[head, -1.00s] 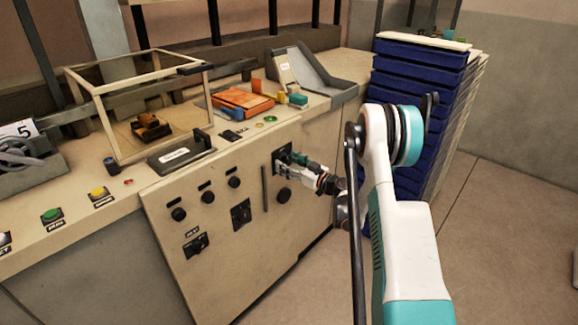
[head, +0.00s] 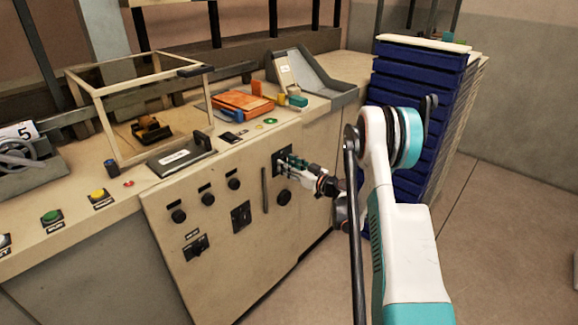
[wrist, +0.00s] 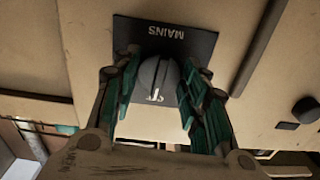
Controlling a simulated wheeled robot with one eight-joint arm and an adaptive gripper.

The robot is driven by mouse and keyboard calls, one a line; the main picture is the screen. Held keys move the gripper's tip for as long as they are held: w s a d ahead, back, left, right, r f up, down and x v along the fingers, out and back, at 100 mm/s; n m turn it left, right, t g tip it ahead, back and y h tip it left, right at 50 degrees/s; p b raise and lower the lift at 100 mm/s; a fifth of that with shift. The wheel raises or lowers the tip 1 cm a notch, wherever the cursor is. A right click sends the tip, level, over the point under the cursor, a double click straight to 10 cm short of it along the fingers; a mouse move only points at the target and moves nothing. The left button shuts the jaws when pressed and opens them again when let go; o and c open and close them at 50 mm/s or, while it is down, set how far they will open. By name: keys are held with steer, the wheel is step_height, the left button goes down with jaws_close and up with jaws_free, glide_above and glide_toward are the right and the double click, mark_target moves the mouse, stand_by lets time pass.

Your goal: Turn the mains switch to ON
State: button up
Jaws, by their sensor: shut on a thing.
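The mains switch is a grey round knob (wrist: 152,76) on a black plate (wrist: 205,42) lettered MAINS, which appears upside down in the wrist view. A raised bar crosses the knob, nearly upright in that view. A small white mark at its lower end is too small to read. My gripper (wrist: 160,72) has one green-padded finger on each side of the knob and is shut on it. In the head view, my gripper (head: 286,164) reaches the black plate (head: 279,154) on the sloping cabinet front, and its fingers hide the knob.
Several other dark knobs and a black switch (head: 241,215) sit left of the plate. A dark round knob (head: 284,197) lies just below my gripper, beside a vertical slot (head: 265,190). A stack of blue trays (head: 410,65) stands right of the cabinet. Open floor lies further right.

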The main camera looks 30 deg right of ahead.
steer(key=shift+a+r+m, duration=0.1)
steer(key=shift+m, duration=8.4)
steer(key=o, duration=1.1)
steer(key=shift+c, duration=0.2)
steer(key=shift+s, duration=0.15)
steer(key=v, duration=1.1)
steer(key=shift+s, duration=0.4)
